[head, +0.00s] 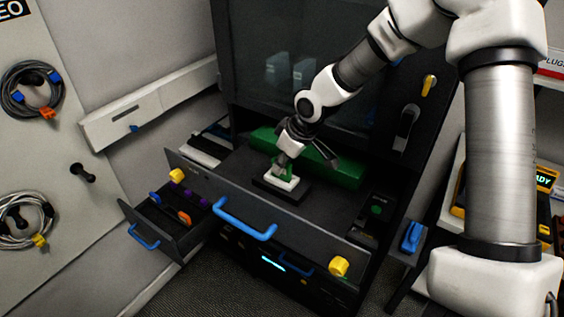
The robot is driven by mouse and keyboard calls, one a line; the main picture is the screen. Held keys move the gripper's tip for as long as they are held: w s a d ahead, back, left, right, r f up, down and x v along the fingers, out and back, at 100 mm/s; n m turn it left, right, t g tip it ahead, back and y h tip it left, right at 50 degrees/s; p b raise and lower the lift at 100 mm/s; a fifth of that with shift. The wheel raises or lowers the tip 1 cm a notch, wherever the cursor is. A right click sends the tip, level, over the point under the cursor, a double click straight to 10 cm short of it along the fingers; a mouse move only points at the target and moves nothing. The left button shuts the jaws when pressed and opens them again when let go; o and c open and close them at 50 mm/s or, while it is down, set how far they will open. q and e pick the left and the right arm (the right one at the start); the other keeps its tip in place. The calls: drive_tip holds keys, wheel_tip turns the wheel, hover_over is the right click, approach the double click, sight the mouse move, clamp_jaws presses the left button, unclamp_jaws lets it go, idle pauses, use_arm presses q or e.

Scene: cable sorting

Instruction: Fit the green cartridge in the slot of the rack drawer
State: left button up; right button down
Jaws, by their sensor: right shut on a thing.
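The rack drawer (334,208) is pulled out and has a blue bar handle. My right gripper (282,160) points down inside it and is shut on the green cartridge (290,172), at its green upper part. A white piece (278,180) lies directly below, at a raised black block (283,193) on the drawer floor. The gripper hides part of the cartridge. I cannot tell how deep it sits or whether it touches the slot. My left gripper is not in view.
A long green block (345,172) lies behind the gripper. Yellow knobs (339,266) stand on the drawer front. A smaller open drawer (165,243) holds coloured items at left. Coiled cables (32,90) hang on the left panel. The drawer floor right of the black block is clear.

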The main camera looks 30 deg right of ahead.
drive_tip(key=shift+f, duration=0.45)
idle(0.6)
drive_tip(key=c, duration=0.5)
unclamp_jaws()
drive_tip(key=shift+c, duration=0.2)
wheel_tip(320, 180, up, 7)
drive_tip(key=p, duration=0.6)
drive_tip(key=shift+r, duration=0.1)
idle(0.4)
